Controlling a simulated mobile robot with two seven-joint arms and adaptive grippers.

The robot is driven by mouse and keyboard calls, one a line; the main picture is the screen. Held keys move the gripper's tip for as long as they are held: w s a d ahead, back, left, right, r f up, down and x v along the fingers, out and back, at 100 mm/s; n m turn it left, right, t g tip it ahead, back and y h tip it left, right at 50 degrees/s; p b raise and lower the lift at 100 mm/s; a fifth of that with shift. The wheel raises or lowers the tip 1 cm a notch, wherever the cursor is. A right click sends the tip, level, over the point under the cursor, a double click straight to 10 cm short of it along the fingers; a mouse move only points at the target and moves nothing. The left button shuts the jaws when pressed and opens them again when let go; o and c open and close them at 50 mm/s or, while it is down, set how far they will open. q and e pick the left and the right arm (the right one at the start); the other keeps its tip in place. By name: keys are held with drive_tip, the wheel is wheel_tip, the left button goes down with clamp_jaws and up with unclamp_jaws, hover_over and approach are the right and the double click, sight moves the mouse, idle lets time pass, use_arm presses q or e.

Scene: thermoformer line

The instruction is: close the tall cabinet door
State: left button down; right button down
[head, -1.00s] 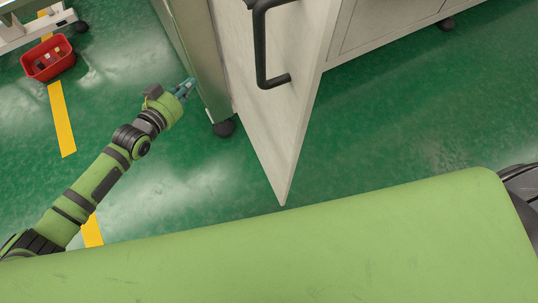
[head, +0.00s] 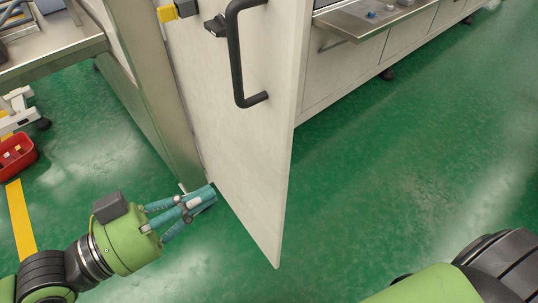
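The tall cabinet door (head: 250,150) is a pale grey panel. It stands open, swung out from the cabinet (head: 150,90) toward me, with its free lower corner at the bottom middle of the head view. A black bar handle (head: 236,60) is on the face I see. My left gripper (head: 207,196) is low, by the door's lower edge near the cabinet's front post. Its teal fingers come together at the tips and hold nothing visible. I cannot tell whether they touch the door. My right gripper is out of view.
A long bench with pale panels (head: 345,75) and a steel ledge (head: 375,18) runs behind the door to the right. A steel table (head: 60,55) stands at left, with a red bin (head: 18,160) on the floor. Green floor is clear at right.

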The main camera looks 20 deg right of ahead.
sight(284, 150)
use_arm(q)
drive_tip(key=p+x, duration=0.3)
drive_tip(key=x, duration=0.2)
drive_tip(key=p+x, duration=0.4)
drive_tip(key=x, duration=0.2)
drive_tip(key=shift+w+d+r, duration=0.1)
drive_tip(key=shift+w+r, duration=0.1)
drive_tip(key=shift+r, duration=0.05)
drive_tip(key=shift+w+d+f, duration=0.15)
drive_tip(key=shift+d+f, duration=0.05)
drive_tip(key=shift+d, duration=0.45)
